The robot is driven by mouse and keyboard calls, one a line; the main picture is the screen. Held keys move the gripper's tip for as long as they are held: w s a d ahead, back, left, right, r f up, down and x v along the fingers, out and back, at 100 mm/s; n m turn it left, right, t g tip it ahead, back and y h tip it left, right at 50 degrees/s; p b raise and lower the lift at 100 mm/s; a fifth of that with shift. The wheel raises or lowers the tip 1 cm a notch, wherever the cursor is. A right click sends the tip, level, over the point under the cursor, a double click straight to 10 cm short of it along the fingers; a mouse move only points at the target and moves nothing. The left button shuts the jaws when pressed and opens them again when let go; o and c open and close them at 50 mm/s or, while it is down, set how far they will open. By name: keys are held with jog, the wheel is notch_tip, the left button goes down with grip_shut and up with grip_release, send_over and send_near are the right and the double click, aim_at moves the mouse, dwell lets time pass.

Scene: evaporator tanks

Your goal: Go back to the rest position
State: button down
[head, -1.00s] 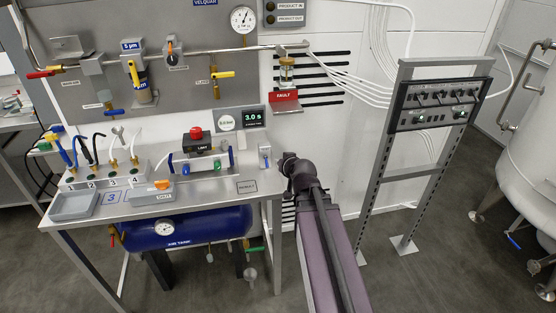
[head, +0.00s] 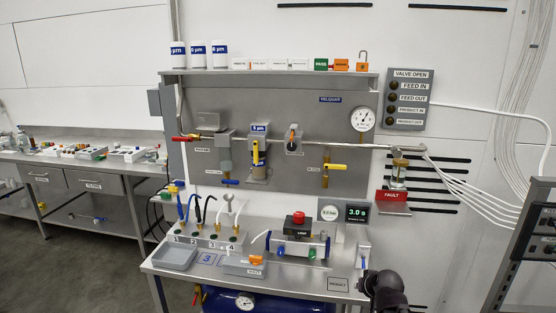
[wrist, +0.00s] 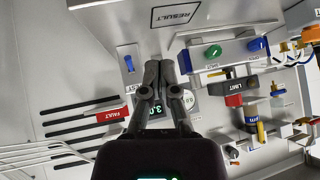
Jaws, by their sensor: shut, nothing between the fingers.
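My gripper (wrist: 160,68) shows in the wrist view with its two dark fingers together and nothing between them. It hangs in front of the test bench (head: 290,290), with the small display partly hidden behind the fingers. A dark part of my arm (head: 385,292) shows at the lower right of the bench in the head view. The fingers cannot be made out there. In the wrist view the RESULT plate (wrist: 176,14) lies above the fingertips, and a small switch with a blue lever (wrist: 129,63) lies to their left.
On the bench stand grey trays (head: 174,258), numbered hoses and a block with a red button (head: 299,218). The panel behind carries a pipe with valves and a gauge (head: 362,119). The red FAULT holder (head: 393,196) is on the wall. A rack (head: 520,250) stands at the right.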

jog(key=s+a+f+g, duration=0.2)
jog(key=s+a+g, duration=0.2)
jog(key=s, duration=0.2)
jog(key=s+a+f+n+g+h, duration=0.1)
jog(key=s+a+f+g, duration=0.1)
jog(key=s+a+g, duration=0.2)
jog(key=s, duration=0.2)
jog(key=shift+s+a+g+p, duration=0.3)
jog(key=shift+s+g+p, duration=0.1)
jog(key=shift+f, duration=0.1)
dwell(2.7)
dwell(1.2)
